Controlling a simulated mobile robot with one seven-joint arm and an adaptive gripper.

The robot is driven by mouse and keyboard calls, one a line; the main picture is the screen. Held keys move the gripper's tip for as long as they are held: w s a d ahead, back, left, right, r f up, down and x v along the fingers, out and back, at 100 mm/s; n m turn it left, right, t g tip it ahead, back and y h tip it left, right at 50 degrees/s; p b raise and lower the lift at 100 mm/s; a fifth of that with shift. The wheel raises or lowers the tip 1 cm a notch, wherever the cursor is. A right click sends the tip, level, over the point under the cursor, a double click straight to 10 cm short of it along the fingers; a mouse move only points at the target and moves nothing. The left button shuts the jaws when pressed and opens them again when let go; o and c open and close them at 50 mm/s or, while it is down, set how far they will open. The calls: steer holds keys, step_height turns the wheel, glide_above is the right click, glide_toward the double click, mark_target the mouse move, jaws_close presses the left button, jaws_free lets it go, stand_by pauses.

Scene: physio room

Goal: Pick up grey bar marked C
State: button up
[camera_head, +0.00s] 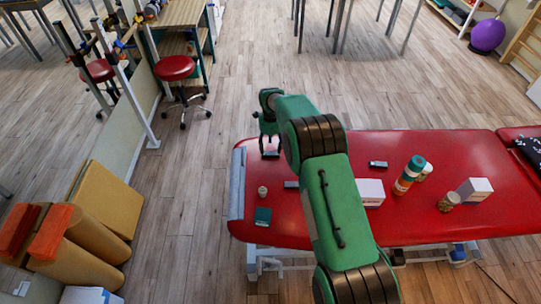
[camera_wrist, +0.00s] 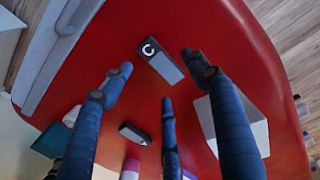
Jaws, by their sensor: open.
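The grey bar marked C (camera_wrist: 161,62) lies flat on the red treatment table (camera_wrist: 215,25), with a white C on a dark end. In the head view the bar (camera_head: 271,154) shows near the table's left end, just below my gripper (camera_head: 268,136). In the wrist view my gripper (camera_wrist: 157,78) has three dark fingers spread apart. One fingertip is left of the bar, one right and one below it in the picture. Nothing is held between the fingers. The height of the fingertips above the table is hard to tell.
A second bar (camera_wrist: 133,134) and a white box (camera_wrist: 236,125) lie near the fingers. A small bottle (camera_head: 262,192) and a teal box (camera_head: 262,216) stand near the table's left end. Another bar (camera_head: 378,164), an orange-and-teal bottle (camera_head: 408,178) and a jar (camera_head: 447,203) are farther right.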

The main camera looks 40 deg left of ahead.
mark_target(271, 155)
steer(key=shift+s+d+f+b, duration=0.15)
steer(key=shift+f+b, duration=0.2)
steer(key=shift+f, duration=2.05)
steer(key=shift+c, duration=0.6)
steer(key=c, duration=1.1)
